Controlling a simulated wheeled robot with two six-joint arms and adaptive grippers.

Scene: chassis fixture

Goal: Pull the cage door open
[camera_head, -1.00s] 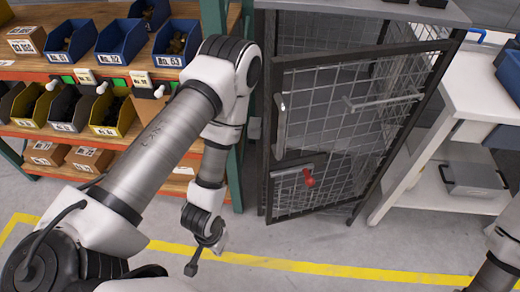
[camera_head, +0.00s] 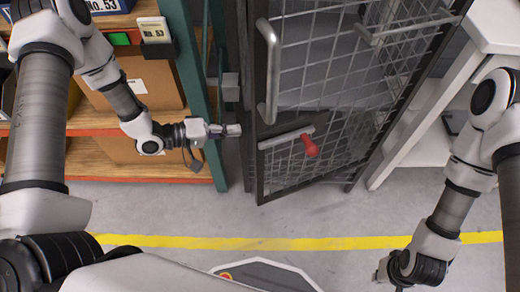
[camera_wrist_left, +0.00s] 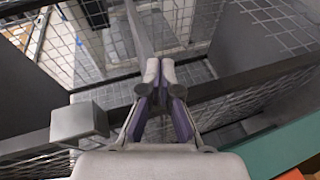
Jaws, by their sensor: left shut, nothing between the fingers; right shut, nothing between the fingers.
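The cage door (camera_head: 340,97) is a dark frame with wire mesh, a long grey bar handle (camera_head: 268,72) and a red latch knob (camera_head: 310,145). It stands ajar, its handle-side edge a little out from the cage's left post. My left gripper (camera_head: 236,130) is shut and empty at that edge, below and left of the handle. In the left wrist view its closed fingertips (camera_wrist_left: 160,64) point past a dark frame bar towards mesh; whether they touch the door is unclear. My right gripper (camera_head: 380,276) is shut and empty, low over the floor, well clear of the door.
A shelf rack (camera_head: 110,160) with a green post (camera_head: 190,70) and boxes stands left of the cage, close to my left arm. A white bench (camera_head: 420,130) stands to the right. The floor before the door, with a yellow line (camera_head: 330,243), is clear.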

